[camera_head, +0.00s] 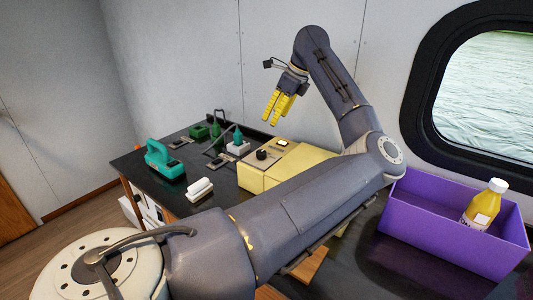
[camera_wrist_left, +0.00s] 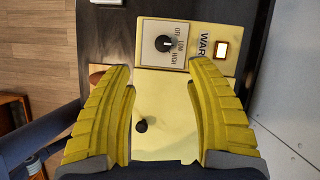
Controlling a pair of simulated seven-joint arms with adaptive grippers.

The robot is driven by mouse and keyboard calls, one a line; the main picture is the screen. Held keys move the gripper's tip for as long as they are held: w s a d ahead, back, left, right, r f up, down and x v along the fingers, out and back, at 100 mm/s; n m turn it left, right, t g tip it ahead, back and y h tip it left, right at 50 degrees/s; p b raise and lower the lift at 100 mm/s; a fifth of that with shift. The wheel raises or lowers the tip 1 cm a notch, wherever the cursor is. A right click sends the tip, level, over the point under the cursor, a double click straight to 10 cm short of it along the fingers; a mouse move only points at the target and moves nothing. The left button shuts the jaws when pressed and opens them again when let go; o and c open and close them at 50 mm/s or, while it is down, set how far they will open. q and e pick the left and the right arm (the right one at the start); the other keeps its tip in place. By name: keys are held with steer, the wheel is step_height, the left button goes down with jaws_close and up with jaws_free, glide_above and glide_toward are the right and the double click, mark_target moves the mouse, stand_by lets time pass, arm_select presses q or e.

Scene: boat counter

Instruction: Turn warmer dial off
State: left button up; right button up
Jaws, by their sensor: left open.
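The warmer is a pale yellow box (camera_head: 287,168) on the black counter, partly hidden behind my forearm in the head view. Its black dial (camera_head: 261,155) also shows in the left wrist view (camera_wrist_left: 163,44), on a plate marked OFF, LOW and HIGH. A pale mark on the dial seems to point to the right in that view, towards LOW. The warmer's lamp (camera_wrist_left: 221,49) glows. My left gripper (camera_head: 275,116) has yellow fingers; it is open and empty, above the warmer and apart from the dial. In the wrist view the dial shows just beyond its fingertips. My right gripper is not in view.
A purple bin (camera_head: 450,234) with a yellow bottle (camera_head: 483,206) stands at right. A teal device (camera_head: 164,160), a white block (camera_head: 200,189) and green items (camera_head: 199,132) stand left of the warmer. The wall is behind.

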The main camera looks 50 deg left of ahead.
mark_target(261, 152)
arm_select(q)
steer(key=x, duration=1.1)
steer(key=w+d+x, duration=0.1)
steer(key=x, duration=0.5)
steer(key=shift+f, duration=0.25)
steer(key=shift+c, duration=0.3)
jaws_close()
